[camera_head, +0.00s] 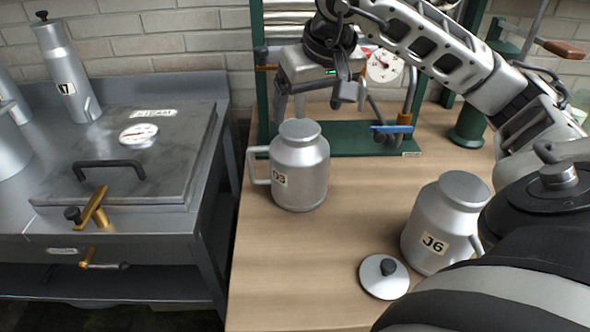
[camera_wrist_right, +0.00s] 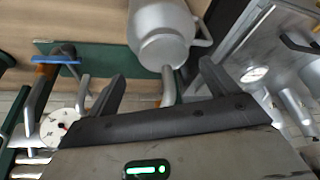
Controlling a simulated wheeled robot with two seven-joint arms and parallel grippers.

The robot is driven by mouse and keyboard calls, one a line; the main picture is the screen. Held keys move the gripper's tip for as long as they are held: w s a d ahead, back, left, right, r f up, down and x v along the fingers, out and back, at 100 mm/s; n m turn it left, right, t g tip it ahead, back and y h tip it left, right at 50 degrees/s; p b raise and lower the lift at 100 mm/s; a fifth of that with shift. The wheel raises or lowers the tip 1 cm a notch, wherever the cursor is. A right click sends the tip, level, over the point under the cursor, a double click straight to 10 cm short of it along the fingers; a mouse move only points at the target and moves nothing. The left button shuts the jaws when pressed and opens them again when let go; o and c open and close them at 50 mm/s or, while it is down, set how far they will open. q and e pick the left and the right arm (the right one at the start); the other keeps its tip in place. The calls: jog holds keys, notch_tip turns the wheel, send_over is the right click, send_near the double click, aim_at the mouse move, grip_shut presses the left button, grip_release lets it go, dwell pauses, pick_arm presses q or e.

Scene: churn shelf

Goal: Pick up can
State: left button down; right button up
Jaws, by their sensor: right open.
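A grey metal can labelled D3 (camera_head: 299,178) stands upright on the wooden table in the head view, its handle to the left. A second grey can labelled J6 (camera_head: 432,235) stands nearer and to the right, partly behind my arm. My right gripper (camera_head: 314,104) is open and empty, just behind and above the D3 can. In the right wrist view, a grey can with a side handle (camera_wrist_right: 160,28) lies beyond the open fingers (camera_wrist_right: 162,85), apart from them. My left gripper is not in view.
A round lid with a black knob (camera_head: 384,277) lies in front of J6. A green-framed press with a dial (camera_head: 383,65) stands behind the gripper. A metal chest (camera_head: 130,165) is at left. Bare wood (camera_head: 310,250) lies in front of D3.

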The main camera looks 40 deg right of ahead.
aim_at(303, 117)
jog(key=x, duration=0.5)
jog(key=shift+a+f, duration=0.1)
jog(key=shift+a, duration=0.2)
jog(key=shift+c, duration=0.4)
grip_shut()
